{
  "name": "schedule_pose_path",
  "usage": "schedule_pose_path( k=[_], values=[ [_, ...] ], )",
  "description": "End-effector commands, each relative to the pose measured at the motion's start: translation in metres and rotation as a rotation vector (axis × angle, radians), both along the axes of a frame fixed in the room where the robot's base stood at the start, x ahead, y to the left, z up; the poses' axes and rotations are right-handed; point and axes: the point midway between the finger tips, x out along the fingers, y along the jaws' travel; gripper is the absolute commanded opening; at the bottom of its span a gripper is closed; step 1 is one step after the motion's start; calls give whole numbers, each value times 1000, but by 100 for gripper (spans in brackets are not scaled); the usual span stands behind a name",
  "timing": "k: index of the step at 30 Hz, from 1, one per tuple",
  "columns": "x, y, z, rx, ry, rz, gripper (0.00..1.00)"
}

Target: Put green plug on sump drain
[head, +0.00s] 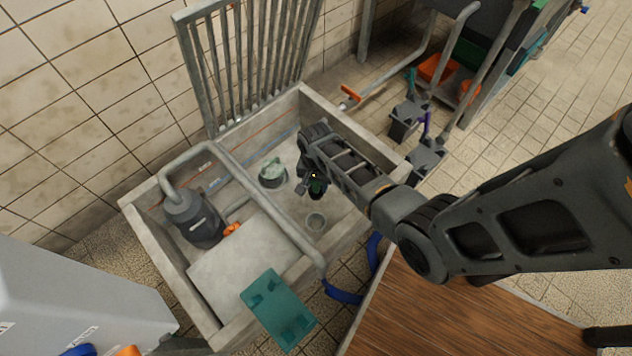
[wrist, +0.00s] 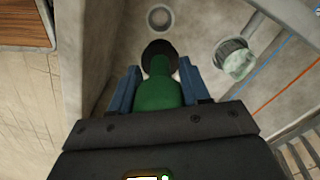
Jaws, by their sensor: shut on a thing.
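My gripper (head: 312,184) reaches down into the concrete sump (head: 335,110). In the wrist view my gripper (wrist: 160,92) has its two blue-grey fingers on either side of the green plug (wrist: 160,95) and is shut on it. The plug has a green body and a dark round end pointing away from the wrist. In the head view the plug (head: 317,188) is small and partly hidden by my gripper. The drain (head: 316,221) is a round grey ring in the sump floor, in front of the plug and apart from it. It also shows in the wrist view (wrist: 159,17), beyond the plug's dark end.
A pale green-topped round object (head: 272,172) stands on the sump floor. A dark pump (head: 193,219) with a grey pipe stands at left beside a pale slab (head: 245,262). A teal tray (head: 278,309) lies at the front rim. A raised grate (head: 250,65) leans behind.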

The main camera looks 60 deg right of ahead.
Motion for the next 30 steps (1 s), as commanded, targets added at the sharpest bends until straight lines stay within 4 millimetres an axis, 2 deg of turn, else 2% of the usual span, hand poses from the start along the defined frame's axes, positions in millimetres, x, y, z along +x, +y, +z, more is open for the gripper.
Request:
schedule_pose_path(
  k=[1, 30],
  values=[
    [0, 0, -13, 0, 0, 0, 14],
    [0, 0, -127, 0, 0, 0, 14]
  ],
)
